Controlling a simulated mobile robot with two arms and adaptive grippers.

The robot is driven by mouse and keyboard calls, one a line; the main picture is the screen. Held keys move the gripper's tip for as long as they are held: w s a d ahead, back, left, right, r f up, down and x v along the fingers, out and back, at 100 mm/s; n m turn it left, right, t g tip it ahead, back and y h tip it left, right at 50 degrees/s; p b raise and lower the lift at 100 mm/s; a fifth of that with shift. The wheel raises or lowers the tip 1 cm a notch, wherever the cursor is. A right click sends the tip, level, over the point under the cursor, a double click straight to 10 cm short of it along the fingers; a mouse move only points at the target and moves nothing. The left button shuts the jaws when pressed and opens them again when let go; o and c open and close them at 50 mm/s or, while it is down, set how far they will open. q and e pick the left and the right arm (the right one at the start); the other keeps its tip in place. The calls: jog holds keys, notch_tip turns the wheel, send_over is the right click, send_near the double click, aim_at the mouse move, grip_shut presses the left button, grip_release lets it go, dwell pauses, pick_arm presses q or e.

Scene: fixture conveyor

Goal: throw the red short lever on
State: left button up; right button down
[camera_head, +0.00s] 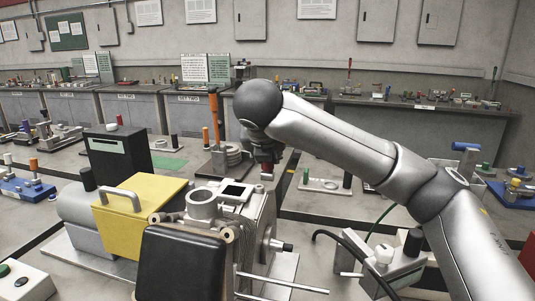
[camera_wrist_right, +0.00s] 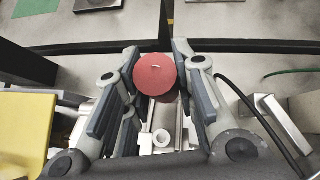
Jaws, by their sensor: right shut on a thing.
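The red short lever shows as a round red knob (camera_wrist_right: 155,74) between the fingers of my right gripper in the wrist view. My right gripper (camera_wrist_right: 158,62) is shut on this knob from both sides. The lever's shaft and its pivot are mostly hidden under the knob, so I cannot tell its tilt. My left gripper is not in view.
Below the right gripper stands a machine with a grey ribbed housing (camera_head: 255,222) and a yellow cover (camera_head: 138,215). An orange-handled lever (camera_head: 213,115) rises just left of the gripper. A black cable (camera_head: 345,240) curves at right. Workbenches line the back wall.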

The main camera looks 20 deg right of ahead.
jog(key=c, duration=1.2)
grip_release()
jog(key=shift+o, duration=0.2)
jog(key=v, duration=1.2)
jog(key=shift+c, duration=0.5)
